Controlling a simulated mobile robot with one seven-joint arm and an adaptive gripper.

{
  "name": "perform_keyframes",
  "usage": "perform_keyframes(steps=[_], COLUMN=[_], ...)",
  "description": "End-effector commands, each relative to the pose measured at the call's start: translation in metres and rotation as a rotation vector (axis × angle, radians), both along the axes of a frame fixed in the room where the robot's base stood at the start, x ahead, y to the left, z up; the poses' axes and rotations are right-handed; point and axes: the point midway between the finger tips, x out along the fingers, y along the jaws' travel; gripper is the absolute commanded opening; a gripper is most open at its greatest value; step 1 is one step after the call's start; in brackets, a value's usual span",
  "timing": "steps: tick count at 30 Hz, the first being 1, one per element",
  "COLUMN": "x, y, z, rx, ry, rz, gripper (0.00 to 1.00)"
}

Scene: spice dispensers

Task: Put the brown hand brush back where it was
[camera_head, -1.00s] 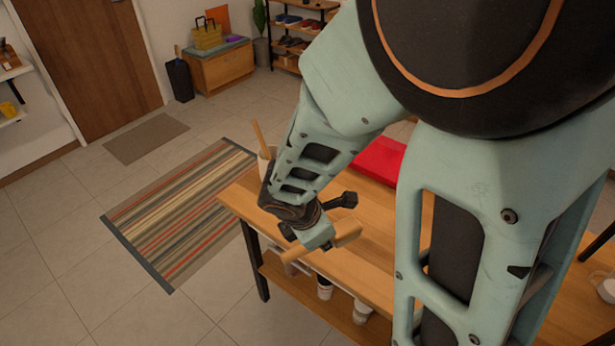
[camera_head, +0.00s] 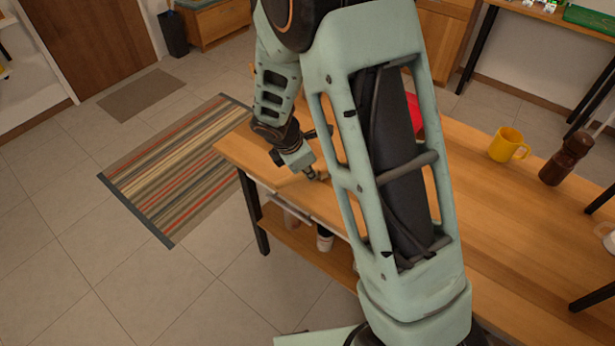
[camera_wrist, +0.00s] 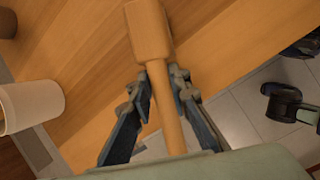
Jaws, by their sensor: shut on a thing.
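The brown hand brush shows in the wrist view, with its wide block (camera_wrist: 149,32) at the top and its thin handle (camera_wrist: 169,115) running down between my fingers. My gripper (camera_wrist: 161,72) is shut on the brush around its handle near the block. In the head view my gripper (camera_head: 314,174) is over the near left end of the wooden table (camera_head: 490,235). My arm and gripper hide most of the brush there. Whether the brush touches the table top is hard to tell.
A white cup (camera_wrist: 32,104) stands left of the brush in the wrist view. A red thing (camera_head: 414,112), a yellow mug (camera_head: 506,145) and a dark brown mill (camera_head: 564,162) are farther along the table.

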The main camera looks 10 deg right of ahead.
Motion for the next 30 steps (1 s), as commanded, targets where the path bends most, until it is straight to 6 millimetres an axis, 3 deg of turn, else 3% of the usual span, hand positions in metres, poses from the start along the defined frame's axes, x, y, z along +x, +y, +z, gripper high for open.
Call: perform_keyframes(steps=[1, 4, 17, 18, 21, 30], x=[0.000, 0.000, 0.000, 0.000, 0.000, -0.001], y=[0.000, 0.000, 0.000, 0.000, 0.000, 0.000], z=[-0.013, -0.022, -0.026, -0.024, -0.024, -0.023], rx=[0.000, 0.000, 0.000, 0.000, 0.000, 0.000], ry=[0.000, -0.001, -0.001, -0.001, 0.000, 0.000], rz=[0.001, 0.001, 0.001, 0.001, 0.001, 0.001], gripper=[0.00, 0.00, 0.00, 0.21, 0.32, 0.34])
